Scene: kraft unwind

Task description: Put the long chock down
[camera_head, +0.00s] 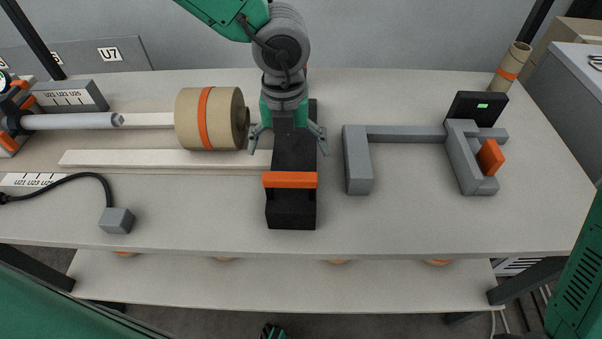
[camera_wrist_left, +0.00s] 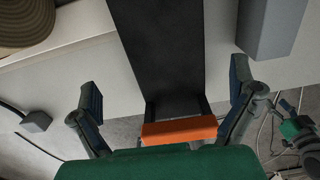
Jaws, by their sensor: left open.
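The long chock, which I take to be the long black block (camera_head: 291,207), lies on the table with its length running toward the front. An orange bar (camera_head: 290,180) crosses it near its front end. In the left wrist view the black block (camera_wrist_left: 163,50) runs between the fingers, with the orange bar (camera_wrist_left: 180,131) close to the palm. My left gripper (camera_head: 288,136) is above the block's middle, its fingers spread wide on either side and apart from it. The gripper hides part of the block's far half.
A kraft roll (camera_head: 215,118) with an orange band stands close left of the gripper. Pale rails (camera_head: 165,158) lie left of the block. A grey bracket (camera_head: 405,134) with an orange piece lies to the right. A cabled grey block (camera_head: 117,220) sits front left. The front right table is clear.

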